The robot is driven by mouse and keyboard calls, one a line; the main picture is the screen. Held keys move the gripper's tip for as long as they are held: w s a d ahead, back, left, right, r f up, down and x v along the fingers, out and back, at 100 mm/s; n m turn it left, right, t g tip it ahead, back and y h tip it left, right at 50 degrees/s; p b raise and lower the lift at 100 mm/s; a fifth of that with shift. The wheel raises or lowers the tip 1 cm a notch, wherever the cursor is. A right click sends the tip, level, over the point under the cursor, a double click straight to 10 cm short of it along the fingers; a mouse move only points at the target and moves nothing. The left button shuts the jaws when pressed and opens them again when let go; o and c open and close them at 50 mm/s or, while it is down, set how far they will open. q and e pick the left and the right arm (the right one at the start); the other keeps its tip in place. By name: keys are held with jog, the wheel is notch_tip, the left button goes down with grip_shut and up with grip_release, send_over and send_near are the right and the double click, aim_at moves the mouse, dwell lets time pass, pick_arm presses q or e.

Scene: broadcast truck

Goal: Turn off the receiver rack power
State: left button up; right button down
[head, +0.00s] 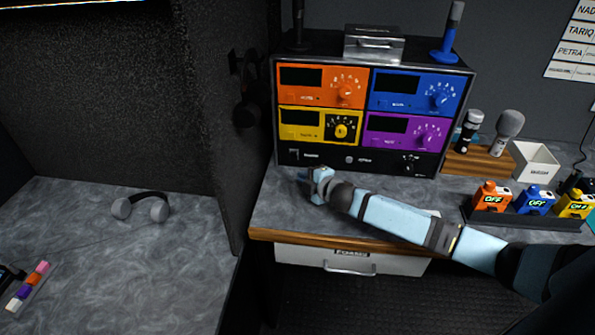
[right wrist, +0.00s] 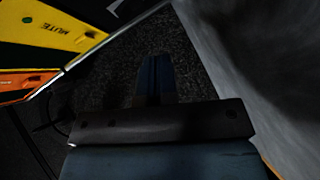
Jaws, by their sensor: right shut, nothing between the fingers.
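The receiver rack (head: 374,60) stands on the counter with orange (head: 318,90), blue (head: 400,87), yellow (head: 298,123) and purple (head: 385,128) receivers. All their display windows are dark. A black panel (head: 330,158) runs along the rack's bottom, with a small switch (head: 294,153) at its left end; its position is too small to tell. My right gripper (head: 304,175) is shut and empty, just in front of and below the left part of this panel. In the right wrist view its closed fingers (right wrist: 155,80) show, with the yellow and orange fronts at the left. My left gripper is out of view.
A wooden holder (head: 470,163) with microphones and a white box (head: 535,162) stand right of the rack. Several coloured packs (head: 492,197) sit in a dark tray. A dark wall (head: 200,90) closes the left side; headphones (head: 142,206) lie on the left counter.

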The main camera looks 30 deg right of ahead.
jog(key=s, duration=0.2)
jog(key=s+d, duration=0.1)
jog(key=s, duration=0.2)
jog(key=shift+d, duration=0.1)
jog(key=shift+s, duration=0.3)
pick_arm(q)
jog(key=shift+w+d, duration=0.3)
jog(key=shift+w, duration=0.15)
pick_arm(e)
jog(key=shift+s, duration=0.1)
jog(key=shift+d, duration=0.1)
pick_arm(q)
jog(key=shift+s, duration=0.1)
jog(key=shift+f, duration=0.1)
